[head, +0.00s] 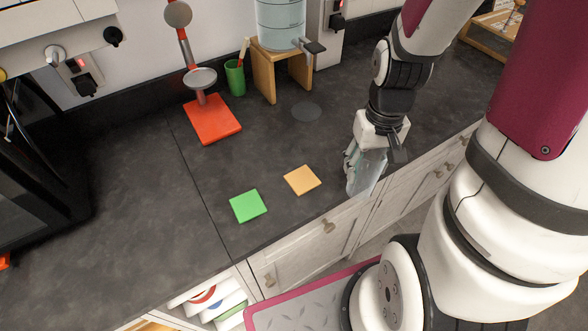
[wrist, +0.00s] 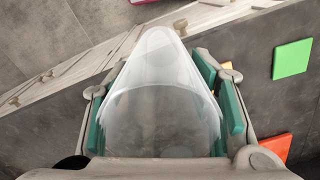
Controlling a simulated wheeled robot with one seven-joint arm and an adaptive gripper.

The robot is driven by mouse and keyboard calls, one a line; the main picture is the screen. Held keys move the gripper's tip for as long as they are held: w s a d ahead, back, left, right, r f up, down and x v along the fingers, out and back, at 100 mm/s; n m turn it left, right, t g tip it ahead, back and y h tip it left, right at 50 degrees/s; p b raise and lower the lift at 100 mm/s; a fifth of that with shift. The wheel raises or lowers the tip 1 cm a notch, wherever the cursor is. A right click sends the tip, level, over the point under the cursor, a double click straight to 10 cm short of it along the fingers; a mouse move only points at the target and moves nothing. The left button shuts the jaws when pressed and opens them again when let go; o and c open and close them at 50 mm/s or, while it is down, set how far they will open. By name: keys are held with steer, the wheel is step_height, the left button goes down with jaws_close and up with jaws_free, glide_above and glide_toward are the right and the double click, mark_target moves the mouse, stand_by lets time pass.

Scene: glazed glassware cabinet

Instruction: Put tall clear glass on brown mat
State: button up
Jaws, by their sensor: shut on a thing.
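The tall clear glass (head: 366,175) is between the fingers of my gripper (head: 367,152), near the front edge of the counter. In the wrist view the glass (wrist: 158,100) fills the space between the green-padded fingers of my gripper (wrist: 165,110), which is shut on it. The glass looks roughly upright; whether its base touches the counter is unclear. A light orange-brown square mat (head: 302,180), the closest match to a brown mat, lies left of the glass, bare.
A green square mat (head: 248,206) lies further left and shows in the wrist view (wrist: 292,58). A red board (head: 211,119), a green cup (head: 235,78) and a wooden stand (head: 264,76) with a dispenser are further back. A dark round patch (head: 306,111) lies behind. The counter between is clear.

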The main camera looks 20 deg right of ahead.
steer(key=shift+w+a+f+p, duration=0.2)
steer(key=shift+w+a+f, duration=0.65)
steer(key=shift+w+a, duration=0.9)
steer(key=shift+w+a+f+p, duration=0.15)
steer(key=shift+w+a+f, duration=0.65)
steer(key=shift+w+a, duration=0.95)
steer(key=shift+w+a+f+p, duration=0.2)
steer(key=shift+w+a+f, duration=0.65)
steer(key=shift+w+a, duration=0.85)
steer(key=shift+w+d, duration=0.35)
steer(key=shift+f, duration=0.15)
steer(key=o, duration=1.3)
